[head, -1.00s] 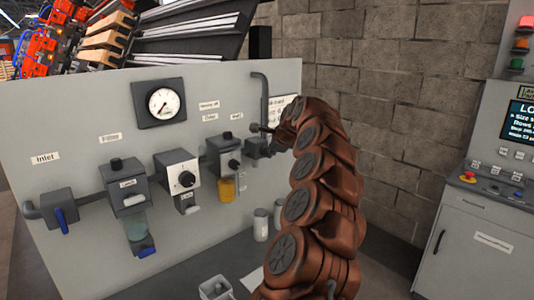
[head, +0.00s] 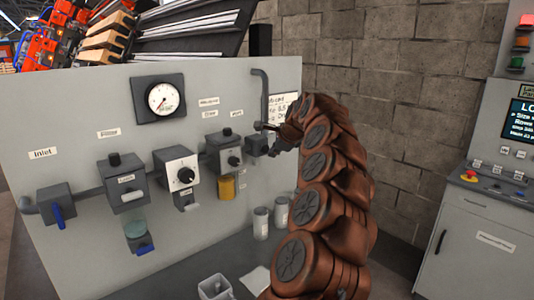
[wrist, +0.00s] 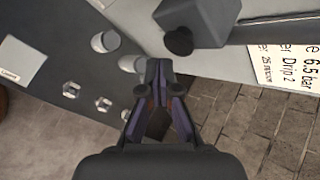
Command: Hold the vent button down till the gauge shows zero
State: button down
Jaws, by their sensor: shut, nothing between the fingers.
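The gauge (head: 159,100) is a white dial in a dark square housing at the upper left of the panel; its needle is too small to read surely. The vent block (head: 257,145) is the dark box at the right end of the row of units. In the wrist view the block (wrist: 203,18) carries a round black button (wrist: 178,41). My gripper (wrist: 157,64) is shut and empty. Its fingertips show just below and left of the button, seemingly apart from it; depth is hard to judge. In the head view my arm partly hides the gripper.
The grey panel (head: 85,95) also bears an inlet valve (head: 57,204), a filter unit (head: 122,187), a knobbed regulator (head: 178,170) and an amber-bowled unit (head: 224,152). Cans (head: 261,222) and an open container (head: 215,288) stand below. A brick wall (head: 400,120) is behind.

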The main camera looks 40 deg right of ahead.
jog(key=shift+s, duration=0.1)
jog(key=s+b, duration=0.4)
jog(key=shift+s, duration=0.4)
jog(key=shift+a, duration=0.15)
dwell(0.5)
